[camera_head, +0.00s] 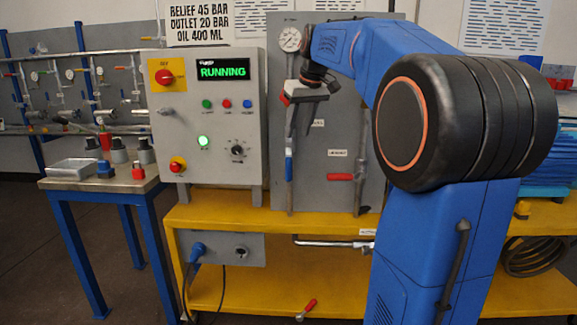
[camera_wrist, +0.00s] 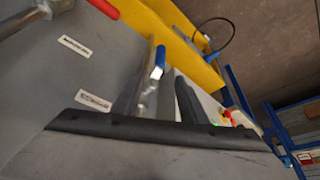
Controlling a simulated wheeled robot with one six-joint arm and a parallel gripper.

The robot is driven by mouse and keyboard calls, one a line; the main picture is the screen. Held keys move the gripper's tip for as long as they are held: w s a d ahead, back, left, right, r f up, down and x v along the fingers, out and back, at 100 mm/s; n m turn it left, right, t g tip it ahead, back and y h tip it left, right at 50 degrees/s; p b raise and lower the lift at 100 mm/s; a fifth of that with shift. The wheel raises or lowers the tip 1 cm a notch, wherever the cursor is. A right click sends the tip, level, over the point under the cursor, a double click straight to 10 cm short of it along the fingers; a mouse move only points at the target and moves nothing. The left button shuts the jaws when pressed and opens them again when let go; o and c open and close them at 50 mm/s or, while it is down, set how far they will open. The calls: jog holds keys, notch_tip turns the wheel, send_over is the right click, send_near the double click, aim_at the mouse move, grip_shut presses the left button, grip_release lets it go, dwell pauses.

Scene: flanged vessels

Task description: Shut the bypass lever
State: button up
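A grey panel (camera_head: 346,105) carries a lever with a blue grip (camera_head: 289,168) hanging down a vertical pipe, and a lever with a red grip (camera_head: 341,177) lying level. The panel labels are too small to read, so I cannot tell which lever is the bypass. My gripper (camera_head: 301,122) is at the panel, above the blue grip, fingers pointing down. In the wrist view the blue-grip lever (camera_wrist: 160,58) runs between the fingers of my gripper (camera_wrist: 164,84), which look apart. Whether they touch it is not clear. A red grip (camera_wrist: 104,6) shows at top left.
A control box (camera_head: 220,115) reading RUNNING stands left of the panel on a yellow bench (camera_head: 215,218). A pressure gauge (camera_head: 290,40) sits above my gripper. A small table (camera_head: 62,183) with loose parts is at left. A red-handled tool (camera_head: 308,306) lies on the lower shelf.

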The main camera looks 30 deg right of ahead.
aim_at(290, 158)
jog(key=x, duration=1.5)
jog(key=shift+w+f, duration=0.15)
jog(key=shift+c, duration=0.4)
grip_shut()
